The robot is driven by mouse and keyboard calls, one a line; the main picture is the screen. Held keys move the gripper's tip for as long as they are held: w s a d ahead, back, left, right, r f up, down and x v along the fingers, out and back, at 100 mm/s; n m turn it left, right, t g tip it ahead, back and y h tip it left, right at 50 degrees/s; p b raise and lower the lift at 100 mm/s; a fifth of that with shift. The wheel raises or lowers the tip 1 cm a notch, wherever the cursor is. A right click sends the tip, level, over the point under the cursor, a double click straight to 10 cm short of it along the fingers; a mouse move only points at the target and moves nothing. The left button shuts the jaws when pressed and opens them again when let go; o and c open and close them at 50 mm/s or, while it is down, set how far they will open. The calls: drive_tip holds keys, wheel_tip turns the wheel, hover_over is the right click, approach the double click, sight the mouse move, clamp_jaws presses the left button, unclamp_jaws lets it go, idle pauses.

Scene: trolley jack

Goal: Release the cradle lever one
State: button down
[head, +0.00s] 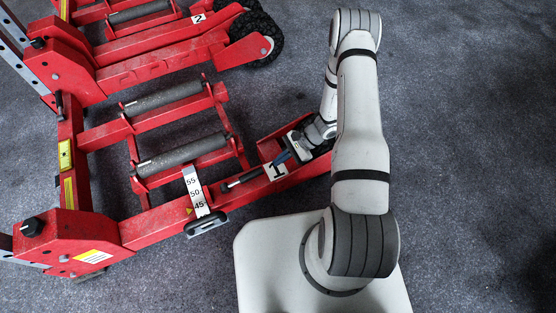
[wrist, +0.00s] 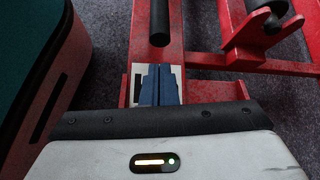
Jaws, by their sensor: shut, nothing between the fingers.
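The red trolley jack's cradle marked 1 (head: 276,171) lies at centre in the head view. A short black lever (head: 242,179), probably cradle lever one, lies along the red beam just left of that label. In the wrist view its black grip (wrist: 160,24) shows at the top, ahead of my fingertips and apart from them. My gripper (head: 283,156) is shut and empty, with its blue fingers (wrist: 158,82) together above the red beam, over the white number plate (wrist: 137,88). The fingers partly hide the plate. The lever's far end is out of the wrist view.
Black rollers (head: 182,156) lie between red crossbars left of my gripper. A black handle (head: 206,223) sits below the white 55-50-45 scale (head: 196,192). The second cradle, marked 2 (head: 198,18), is at the top. Grey floor at right is clear.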

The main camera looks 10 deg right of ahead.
sight(267, 173)
drive_tip(key=b+x, duration=0.1)
drive_tip(key=x, duration=0.5)
drive_tip(key=shift+a+f+b, duration=0.1)
drive_tip(key=shift+f+b, duration=0.1)
drive_tip(key=shift+b, duration=0.2)
drive_tip(key=shift+a, duration=0.2)
